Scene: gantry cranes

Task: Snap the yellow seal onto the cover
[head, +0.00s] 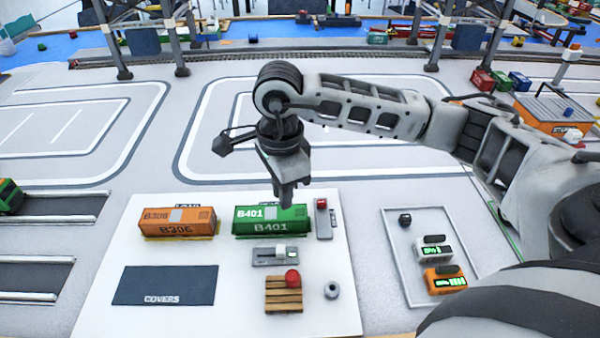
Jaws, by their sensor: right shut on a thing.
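My right gripper (286,200) points down with its fingers close together at the top right part of the green box B401 (258,224). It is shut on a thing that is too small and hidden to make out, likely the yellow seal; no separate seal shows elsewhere. I cannot tell whether the fingertips touch the box. The green box's lettered top looks like its cover. An orange box B306 (170,226) stands to its left, with a similar lettered top. The dark mat marked COVERS (165,287) is bare. My left gripper is not in view.
A grey device (262,257), a wooden pallet with a red round piece (292,277), a grey ring (332,290) and a red-topped grey piece (323,218) share the white board. A tray (394,262) at right holds a black cube and two lit devices.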

